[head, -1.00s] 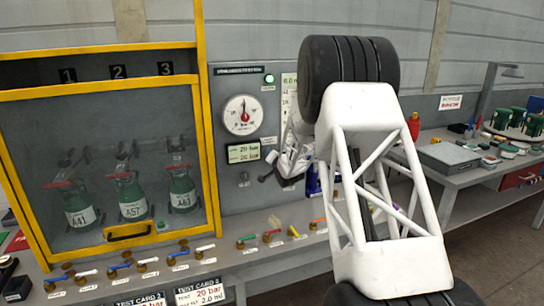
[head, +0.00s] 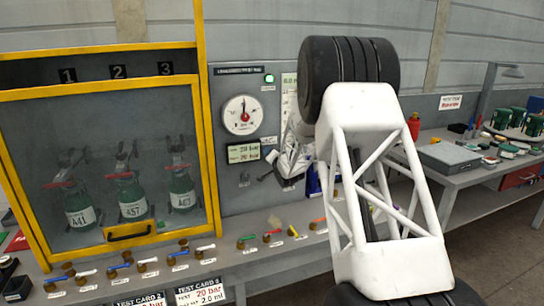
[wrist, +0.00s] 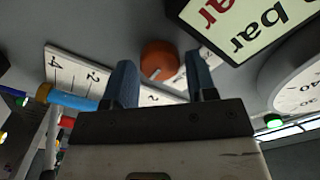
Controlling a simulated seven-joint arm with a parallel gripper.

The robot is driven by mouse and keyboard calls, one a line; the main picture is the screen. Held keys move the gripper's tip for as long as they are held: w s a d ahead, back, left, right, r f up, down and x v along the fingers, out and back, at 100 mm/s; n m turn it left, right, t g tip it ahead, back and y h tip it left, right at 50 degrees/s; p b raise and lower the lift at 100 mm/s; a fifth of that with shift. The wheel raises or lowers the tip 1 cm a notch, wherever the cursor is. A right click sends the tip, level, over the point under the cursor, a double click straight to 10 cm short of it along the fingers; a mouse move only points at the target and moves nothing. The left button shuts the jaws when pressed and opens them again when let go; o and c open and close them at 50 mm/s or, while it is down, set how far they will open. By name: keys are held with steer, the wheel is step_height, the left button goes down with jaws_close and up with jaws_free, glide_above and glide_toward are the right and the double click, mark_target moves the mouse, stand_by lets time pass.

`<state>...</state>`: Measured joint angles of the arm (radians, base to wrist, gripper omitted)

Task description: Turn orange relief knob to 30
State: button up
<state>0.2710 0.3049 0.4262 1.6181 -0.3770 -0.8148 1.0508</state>
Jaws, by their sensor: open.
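The orange relief knob (wrist: 158,60) is in the wrist view, on the grey panel between my two finger tips. My gripper (wrist: 160,72) is open, with one blue-grey finger on each side of the knob and visible gaps. Whether the fingers reach down around the knob is hard to tell. A white scale plate (wrist: 80,75) with printed numbers lies beside and partly behind the fingers. The knob's pointer and setting are not readable. In the head view my gripper (head: 272,176) is small near the panel, and I cannot make out the knob there.
A round gauge (head: 243,115) and a display (head: 243,153) are on the panel left of my arm. A yellow-framed cabinet (head: 208,150) holds several green bottles. Several coloured valve handles line the bench (head: 262,258) below. A second bench (head: 478,178) stands at the right.

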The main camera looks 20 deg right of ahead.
steer(key=shift+s, duration=0.15)
steer(key=s, duration=0.7)
steer(key=shift+s, duration=0.3)
stand_by(0.4)
steer(key=shift+r, duration=0.1)
steer(key=s+a+r+n+g+h, duration=0.15)
steer(key=s+a+r+g, duration=0.35)
steer(key=s, duration=0.7)
steer(key=s+a+r+n+g, duration=0.2)
steer(key=s+a+r, duration=0.4)
steer(key=s, duration=0.6)
steer(key=s+a+f+n+g, duration=0.1)
steer(key=s+a+g, duration=0.3)
steer(key=s, duration=1.4)
steer(key=s+a+f+n+g+y, duration=0.1)
steer(key=s+a+n+g, duration=0.3)
steer(key=s, duration=1.5)
steer(key=a+f, duration=0.1)
steer(key=a, duration=0.2)
steer(key=shift+s+f, duration=0.2)
steer(key=shift+s, duration=0.05)
